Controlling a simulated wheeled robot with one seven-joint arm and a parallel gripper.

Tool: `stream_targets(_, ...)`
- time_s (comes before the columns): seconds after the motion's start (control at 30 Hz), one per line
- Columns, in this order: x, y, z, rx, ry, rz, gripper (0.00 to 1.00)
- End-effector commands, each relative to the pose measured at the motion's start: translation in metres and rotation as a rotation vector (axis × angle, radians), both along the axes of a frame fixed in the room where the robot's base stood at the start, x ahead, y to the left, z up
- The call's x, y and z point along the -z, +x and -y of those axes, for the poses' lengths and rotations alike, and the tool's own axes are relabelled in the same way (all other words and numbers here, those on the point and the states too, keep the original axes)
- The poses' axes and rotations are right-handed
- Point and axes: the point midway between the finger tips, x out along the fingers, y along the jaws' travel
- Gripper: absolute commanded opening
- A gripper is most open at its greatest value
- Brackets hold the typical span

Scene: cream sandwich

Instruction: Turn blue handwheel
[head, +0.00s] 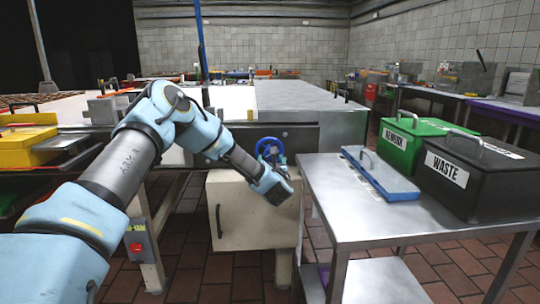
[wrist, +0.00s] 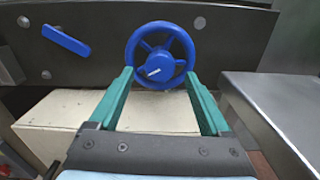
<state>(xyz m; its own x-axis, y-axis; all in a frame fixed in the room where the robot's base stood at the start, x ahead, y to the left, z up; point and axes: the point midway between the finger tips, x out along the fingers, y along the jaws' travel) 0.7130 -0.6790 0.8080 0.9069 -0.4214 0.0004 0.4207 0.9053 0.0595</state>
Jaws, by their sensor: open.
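The blue handwheel (head: 270,150) is mounted on the dark side panel of the long machine table, above a cream cabinet. In the wrist view the handwheel (wrist: 160,55) is upright, with spokes and a light handle or pin at its hub. My gripper (wrist: 158,75) is open, its two green fingers reaching toward the lower left and lower right of the rim. I cannot tell whether the fingers touch the rim. In the head view my arm reaches from the lower left and the wrist hides part of the area below the wheel.
A blue lever (wrist: 66,40) sits on the panel left of the wheel. The cream cabinet (head: 240,215) is below. A steel table (head: 345,205) stands close on the right, with a blue lid (head: 380,172), green bin (head: 405,150) and black waste bin (head: 485,190). A red button box (head: 137,245) is left.

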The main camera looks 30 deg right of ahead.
Motion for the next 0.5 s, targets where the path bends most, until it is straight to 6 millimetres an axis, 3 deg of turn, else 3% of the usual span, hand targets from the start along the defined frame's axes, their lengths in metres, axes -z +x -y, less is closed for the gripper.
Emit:
stream_targets(0.2, -0.001, 0.026, 0.012, 0.0, 0.0, 0.001, 0.81)
stream_targets(0.5, 0.0, 0.034, 0.016, 0.001, 0.002, 0.0, 0.81)
